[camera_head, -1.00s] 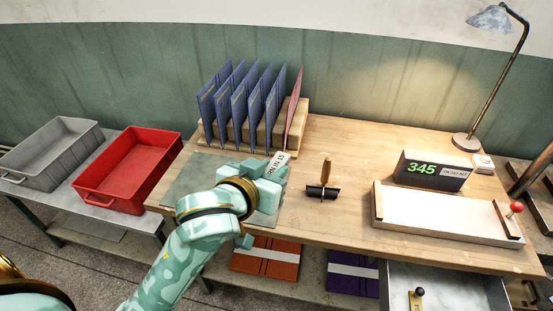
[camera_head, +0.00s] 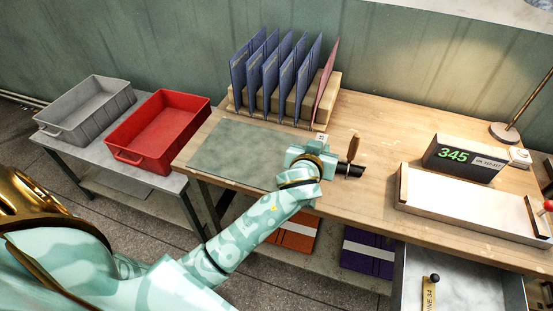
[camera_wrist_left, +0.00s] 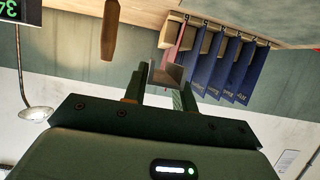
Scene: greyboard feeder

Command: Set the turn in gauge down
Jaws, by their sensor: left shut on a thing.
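My left gripper (camera_head: 318,146) is over the bench, between the green mat and the wooden-handled roller. In the left wrist view the left gripper (camera_wrist_left: 162,88) has its fingers on either side of a small grey plate-like piece (camera_wrist_left: 166,74), which I take to be the turn in gauge. In the head view only a small pale, marked part of the gauge (camera_head: 321,138) shows above the gripper; the rest is hidden. I cannot tell whether the gauge touches the bench. My right gripper is not in view.
The roller (camera_head: 354,147) stands close right of the gripper. Behind is a wooden rack (camera_head: 334,84) of blue boards and one red board. The green mat (camera_head: 235,153) is bare. Right are a 345 display (camera_head: 455,160) and a white-topped board (camera_head: 470,204). An open drawer (camera_head: 460,290) is below.

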